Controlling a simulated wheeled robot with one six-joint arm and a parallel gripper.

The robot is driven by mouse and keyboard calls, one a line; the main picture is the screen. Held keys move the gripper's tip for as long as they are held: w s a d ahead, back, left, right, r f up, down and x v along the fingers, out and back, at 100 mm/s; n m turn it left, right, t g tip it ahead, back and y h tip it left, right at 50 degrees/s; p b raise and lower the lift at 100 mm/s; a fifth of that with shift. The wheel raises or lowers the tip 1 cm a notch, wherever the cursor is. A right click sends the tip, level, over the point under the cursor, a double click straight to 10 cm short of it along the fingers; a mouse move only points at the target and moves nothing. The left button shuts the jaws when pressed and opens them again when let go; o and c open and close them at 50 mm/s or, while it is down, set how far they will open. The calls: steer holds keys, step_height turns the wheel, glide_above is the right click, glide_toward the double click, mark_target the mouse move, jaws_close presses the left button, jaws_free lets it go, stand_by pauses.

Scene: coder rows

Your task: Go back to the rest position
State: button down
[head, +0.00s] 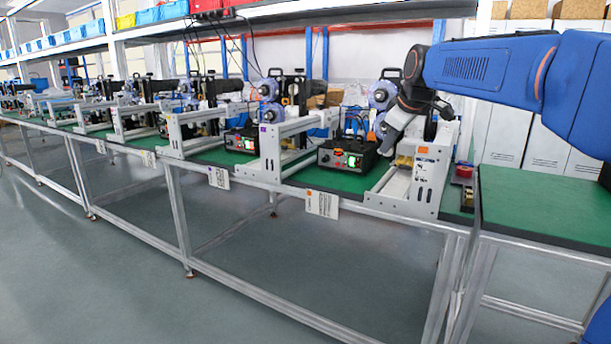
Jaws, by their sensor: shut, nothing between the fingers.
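My blue arm reaches in from the right edge of the head view and extends left over the workbench. My gripper (386,146) is at its end, pointing down beside the nearest coder machine (427,175). It is small in the picture, and its fingertips are close to the machine's frame and a black control box (345,157). I cannot tell whether it touches either. The gripper looks shut, with nothing seen in it.
A row of similar coder machines runs left along the green-topped bench (330,181). A bare green table (530,203) stands at right, below my arm. A shelf with bins (160,13) hangs above. White cabinets (508,130) stand behind. The floor (120,270) in front is clear.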

steer(key=s+d+f+m, duration=0.2)
steer(key=s+f, duration=0.7)
steer(key=s, duration=0.5)
steer(key=s+d+f+m+g+h, duration=0.1)
steer(key=s+d+f+m, duration=0.1)
steer(key=s+f+m, duration=0.3)
steer(key=s+d+f+m+g, duration=0.1)
steer(key=s+d+f+m, duration=0.1)
steer(key=s+f, duration=1.1)
steer(key=s+m, duration=0.1)
steer(key=s, duration=1)
steer(key=shift+s+f, duration=0.15)
steer(key=shift+s, duration=0.1)
steer(key=shift+w, duration=0.1)
